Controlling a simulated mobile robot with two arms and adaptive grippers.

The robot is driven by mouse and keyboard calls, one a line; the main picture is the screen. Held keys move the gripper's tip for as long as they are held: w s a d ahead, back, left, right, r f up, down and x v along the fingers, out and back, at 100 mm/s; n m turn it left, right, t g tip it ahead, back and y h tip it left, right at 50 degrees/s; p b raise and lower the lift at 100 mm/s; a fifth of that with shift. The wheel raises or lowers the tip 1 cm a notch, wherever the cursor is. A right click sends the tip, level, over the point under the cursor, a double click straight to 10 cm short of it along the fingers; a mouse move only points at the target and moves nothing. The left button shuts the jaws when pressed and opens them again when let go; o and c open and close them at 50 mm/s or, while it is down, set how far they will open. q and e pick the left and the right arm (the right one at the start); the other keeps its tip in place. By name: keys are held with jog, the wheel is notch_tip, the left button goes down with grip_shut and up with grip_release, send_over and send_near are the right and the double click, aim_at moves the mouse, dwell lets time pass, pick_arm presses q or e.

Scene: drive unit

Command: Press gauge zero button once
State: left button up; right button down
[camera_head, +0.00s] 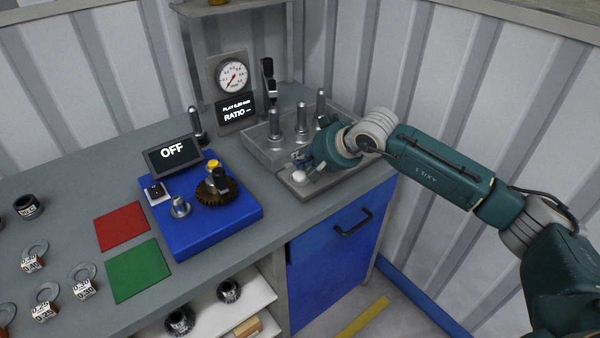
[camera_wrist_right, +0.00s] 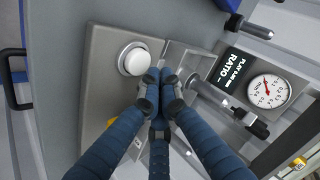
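A round white button (camera_wrist_right: 133,58) sits on a grey plate (camera_wrist_right: 100,95) in the right wrist view. In the head view the white button (camera_head: 299,176) shows at the front of the plate, beside my right gripper (camera_head: 306,163). In the right wrist view my right gripper's blue fingers (camera_wrist_right: 161,86) are drawn together, with nothing between them. Their tips are just beside the button's lower right edge; I cannot tell whether they touch it. The dial gauge (camera_head: 233,76) stands at the back above a black display (camera_head: 236,111) reading RATIO. My left gripper is not in view.
A grey fixture with metal posts (camera_head: 302,124) stands just behind the plate. A blue drive unit (camera_head: 205,215) with an OFF screen (camera_head: 172,152) is to the left. Red (camera_head: 122,226) and green (camera_head: 138,270) mats and several small parts lie further left. A corrugated wall is behind.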

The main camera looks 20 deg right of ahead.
jog(key=shift+r+p, duration=1.35)
jog(key=shift+r, duration=1.65)
jog(key=shift+r, duration=0.1)
notch_tip(320, 180, up, 10)
jog(key=p, duration=0.4)
send_over(303, 174)
jog(key=shift+a, duration=0.1)
